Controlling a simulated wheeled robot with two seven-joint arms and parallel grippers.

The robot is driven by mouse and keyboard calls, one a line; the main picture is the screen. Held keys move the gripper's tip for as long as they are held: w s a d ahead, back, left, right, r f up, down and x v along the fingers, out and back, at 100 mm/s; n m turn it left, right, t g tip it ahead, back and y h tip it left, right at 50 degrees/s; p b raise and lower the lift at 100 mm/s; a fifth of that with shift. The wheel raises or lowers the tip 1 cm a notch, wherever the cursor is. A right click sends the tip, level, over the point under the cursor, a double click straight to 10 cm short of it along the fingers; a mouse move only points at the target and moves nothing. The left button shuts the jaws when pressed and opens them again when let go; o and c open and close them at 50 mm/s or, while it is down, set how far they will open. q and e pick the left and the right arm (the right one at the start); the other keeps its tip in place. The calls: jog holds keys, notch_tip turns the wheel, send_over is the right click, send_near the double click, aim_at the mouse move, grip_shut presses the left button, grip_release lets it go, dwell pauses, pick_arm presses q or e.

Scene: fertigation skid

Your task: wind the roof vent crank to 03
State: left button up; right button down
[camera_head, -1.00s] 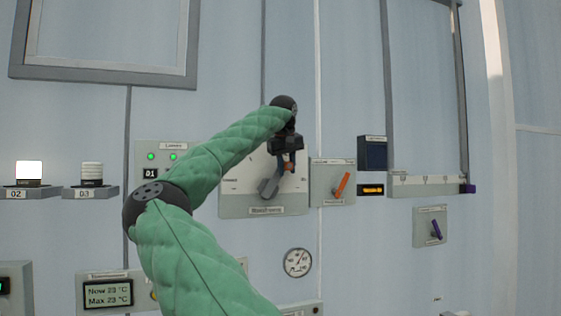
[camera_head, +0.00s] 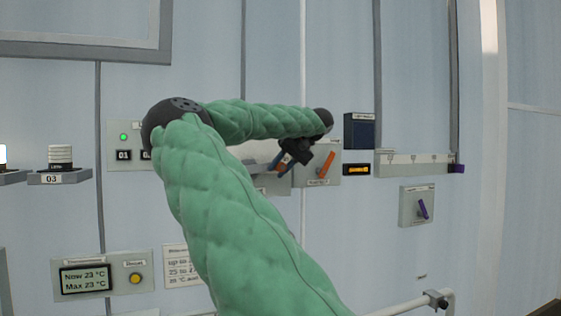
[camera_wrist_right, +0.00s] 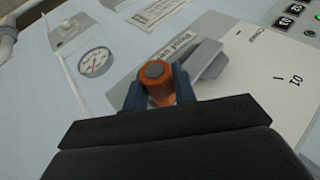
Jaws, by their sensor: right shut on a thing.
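The roof vent crank has an orange knob (camera_wrist_right: 157,82) and a grey arm (camera_wrist_right: 203,62) on a pale plate (camera_wrist_right: 240,85), seen in the right wrist view. The plate carries a "Closed" mark and a "01" mark. My right gripper (camera_wrist_right: 157,92) is shut on the knob, with a dark finger on each side. In the head view my right gripper (camera_head: 291,154) is at the plate's right side, and my green arm hides most of the plate and its scale. The crank arm there points roughly right. My left gripper is not in view.
A switch with an orange lever (camera_head: 327,164) sits close to the right of my right gripper. A dark blue box (camera_head: 360,130) and a purple-lever switch (camera_head: 422,208) are farther right. A round gauge (camera_wrist_right: 95,61) and a notice are near the plate.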

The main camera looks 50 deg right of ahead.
jog(key=shift+f+t+y, duration=0.5)
jog(key=shift+f, duration=0.05)
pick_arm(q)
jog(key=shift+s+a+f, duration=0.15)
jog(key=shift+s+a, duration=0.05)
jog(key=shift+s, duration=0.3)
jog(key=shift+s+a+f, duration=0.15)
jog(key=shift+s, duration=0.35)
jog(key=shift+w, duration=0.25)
pick_arm(e)
jog(key=c, duration=1.1)
grip_release()
jog(key=shift+d, duration=0.1)
jog(key=shift+c, duration=0.2)
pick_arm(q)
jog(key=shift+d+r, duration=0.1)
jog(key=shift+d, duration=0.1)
